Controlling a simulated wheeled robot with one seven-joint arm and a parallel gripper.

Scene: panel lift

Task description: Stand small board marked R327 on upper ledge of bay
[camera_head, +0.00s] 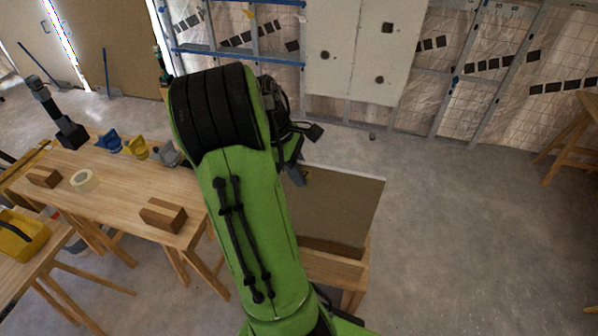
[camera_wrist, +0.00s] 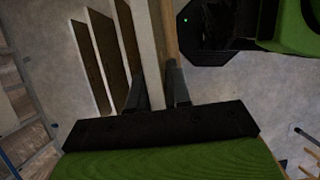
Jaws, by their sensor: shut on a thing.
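My gripper (camera_wrist: 157,88) is shut on a board (camera_wrist: 146,50), whose pale edge and face run up between its two fingers in the wrist view. In the head view my arm hides most of the gripper, near the upper left corner of a brown panel (camera_head: 338,212) with a pale top edge. This panel stands at a wooden rack (camera_head: 335,268). I cannot read R327 on any board, and cannot tell whether the held board is clear of the rack. The bay's upper blue ledge (camera_head: 285,3) and lower blue ledge (camera_head: 240,57) are on the back wall.
Several brown panels (camera_wrist: 105,50) stand beside the held board. At left, a workbench (camera_head: 115,195) carries a wood block (camera_head: 163,215), tape (camera_head: 84,180) and clamps. White wall panels (camera_head: 362,50) hang right of the bay. The concrete floor at right is mostly clear.

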